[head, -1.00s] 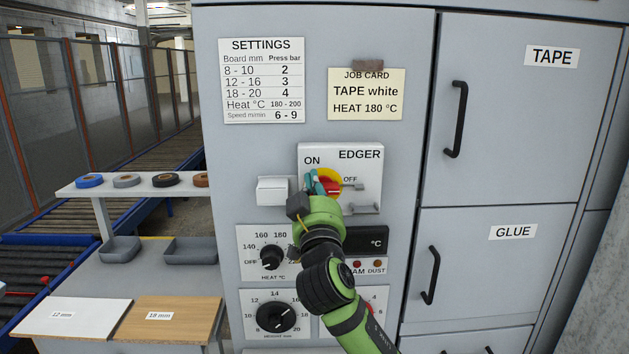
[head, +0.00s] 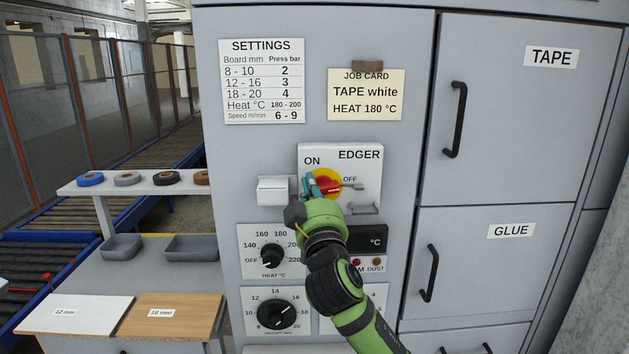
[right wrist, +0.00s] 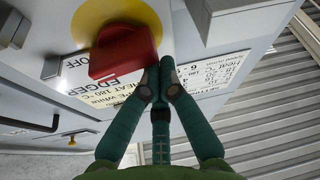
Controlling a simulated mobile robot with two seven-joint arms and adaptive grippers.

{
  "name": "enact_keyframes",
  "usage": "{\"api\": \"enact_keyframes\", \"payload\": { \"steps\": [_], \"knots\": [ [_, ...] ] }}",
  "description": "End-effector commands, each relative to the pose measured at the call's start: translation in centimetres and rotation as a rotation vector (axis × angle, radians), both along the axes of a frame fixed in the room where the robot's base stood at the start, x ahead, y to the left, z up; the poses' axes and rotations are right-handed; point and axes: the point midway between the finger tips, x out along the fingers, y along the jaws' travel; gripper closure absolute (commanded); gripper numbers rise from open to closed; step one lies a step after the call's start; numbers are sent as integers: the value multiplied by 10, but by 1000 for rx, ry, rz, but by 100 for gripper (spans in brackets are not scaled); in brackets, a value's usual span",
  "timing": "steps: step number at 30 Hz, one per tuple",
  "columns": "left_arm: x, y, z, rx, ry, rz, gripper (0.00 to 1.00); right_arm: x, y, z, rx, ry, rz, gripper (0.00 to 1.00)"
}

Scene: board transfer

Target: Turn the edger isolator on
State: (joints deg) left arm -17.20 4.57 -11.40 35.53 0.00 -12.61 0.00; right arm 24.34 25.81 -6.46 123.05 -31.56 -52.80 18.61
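The edger isolator is a red handle (head: 330,188) on a yellow disc, on a white EDGER panel (head: 360,166) with ON at upper left and OFF at right. The handle lies roughly sideways, with its end towards the OFF side. My right gripper (head: 311,187) is at the handle's left, on the ON side, and partly covers the disc. In the right wrist view its teal fingertips (right wrist: 160,80) are together with nothing between them. They are close beside the red handle (right wrist: 125,50); contact is hard to tell. My left gripper is out of view.
A white box (head: 273,190) juts out left of the panel, and a grey latch (head: 364,209) sits below the handle. Heat and thickness knobs (head: 271,256) are underneath, partly behind my arm. Cabinet doors with black handles (head: 456,120) stand to the right.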

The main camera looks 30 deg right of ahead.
Motion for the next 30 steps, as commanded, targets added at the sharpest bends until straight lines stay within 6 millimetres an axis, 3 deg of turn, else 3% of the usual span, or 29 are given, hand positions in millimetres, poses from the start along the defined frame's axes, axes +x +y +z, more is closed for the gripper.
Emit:
{"api": "enact_keyframes", "payload": {
  "steps": [30],
  "knots": [
    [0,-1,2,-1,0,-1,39,1,0,-4,-40,33,-2,100]
  ]
}}
